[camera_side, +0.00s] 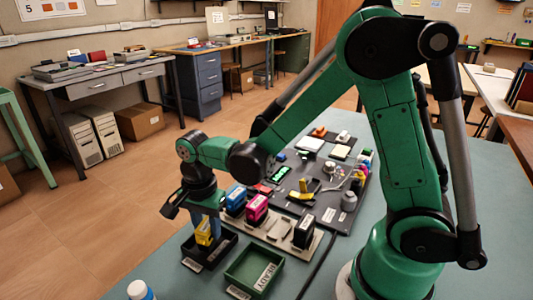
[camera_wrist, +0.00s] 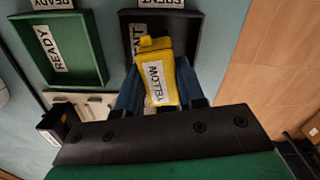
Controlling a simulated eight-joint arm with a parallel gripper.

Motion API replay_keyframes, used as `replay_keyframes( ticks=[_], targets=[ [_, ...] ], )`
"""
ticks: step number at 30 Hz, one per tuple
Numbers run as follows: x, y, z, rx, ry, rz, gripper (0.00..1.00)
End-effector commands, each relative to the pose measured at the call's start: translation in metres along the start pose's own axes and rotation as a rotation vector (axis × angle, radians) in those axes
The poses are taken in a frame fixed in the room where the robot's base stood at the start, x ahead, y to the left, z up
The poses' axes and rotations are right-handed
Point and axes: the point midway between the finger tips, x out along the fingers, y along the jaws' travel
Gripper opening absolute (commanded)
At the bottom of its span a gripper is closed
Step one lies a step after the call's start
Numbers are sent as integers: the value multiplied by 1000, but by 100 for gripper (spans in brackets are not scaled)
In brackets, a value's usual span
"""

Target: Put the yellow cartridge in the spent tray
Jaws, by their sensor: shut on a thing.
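The yellow cartridge (camera_side: 204,232) is between the blue fingers of my gripper (camera_side: 207,222), which is shut on it. In the wrist view the cartridge (camera_wrist: 157,78) shows its YELLOW label, slightly tilted in the picture. The black spent tray (camera_side: 212,262) is directly below the gripper. In the wrist view the cartridge overlaps the spent tray (camera_wrist: 188,32) and covers part of its label, leaving "ENT" readable. The cartridge's lower end is at the tray's far part. I cannot tell whether it touches the tray floor.
The green ready tray (camera_side: 244,283) lies right beside the spent tray. A beige rack (camera_side: 281,232) behind holds blue (camera_side: 236,199), magenta (camera_side: 256,209) and black (camera_side: 303,232) cartridges, with a gap between magenta and black. A white bottle (camera_side: 140,291) stands at the front left.

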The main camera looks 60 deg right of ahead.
Motion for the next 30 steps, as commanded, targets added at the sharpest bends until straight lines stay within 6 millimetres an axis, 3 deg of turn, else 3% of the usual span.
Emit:
replay_keyframes(
  ticks=[28,29,30],
  targets=[
    [10,0,0,0,0,0,0],
    [10,0,0,0,0,0,39],
    [10,0,0,0,0,0,50]
  ],
)
